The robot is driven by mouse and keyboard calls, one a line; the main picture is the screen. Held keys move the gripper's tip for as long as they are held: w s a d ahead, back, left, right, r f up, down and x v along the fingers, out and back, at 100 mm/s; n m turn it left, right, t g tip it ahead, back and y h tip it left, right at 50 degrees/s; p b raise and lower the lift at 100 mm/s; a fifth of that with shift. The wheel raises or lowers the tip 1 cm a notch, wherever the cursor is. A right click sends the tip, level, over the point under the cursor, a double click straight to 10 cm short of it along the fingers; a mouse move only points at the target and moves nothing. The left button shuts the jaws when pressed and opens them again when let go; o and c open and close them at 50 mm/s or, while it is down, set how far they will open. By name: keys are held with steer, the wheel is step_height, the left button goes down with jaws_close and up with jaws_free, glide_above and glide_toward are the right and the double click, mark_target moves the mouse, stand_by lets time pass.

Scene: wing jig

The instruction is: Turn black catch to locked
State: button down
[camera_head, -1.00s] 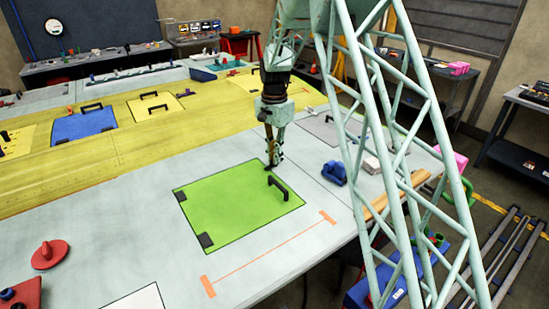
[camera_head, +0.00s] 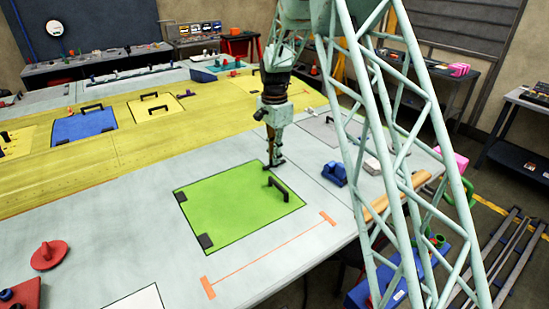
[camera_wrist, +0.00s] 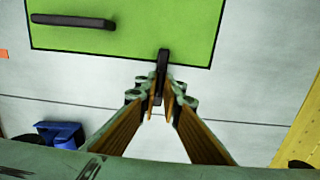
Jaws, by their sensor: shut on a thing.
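The black catch (camera_wrist: 163,68) is a short dark bar in the wrist view. It lies across the edge of the green panel (camera_head: 235,215), one end over the green and the other between my fingers. My gripper (camera_wrist: 161,104) is shut on the catch. In the head view my gripper (camera_head: 273,163) reaches down to the wing at the panel's far edge, where the catch is mostly hidden by the fingers.
A black handle (camera_head: 278,187) stands up from the green panel near my gripper. A blue object (camera_head: 334,173) sits on the wing to the right. A red round object (camera_head: 49,254) lies at the left. The grey wing surface around the panel is mostly clear.

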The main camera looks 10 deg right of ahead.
steer(key=c, duration=2.8)
jaws_free()
steer(key=shift+r, duration=0.1)
steer(key=shift+r, duration=5.9)
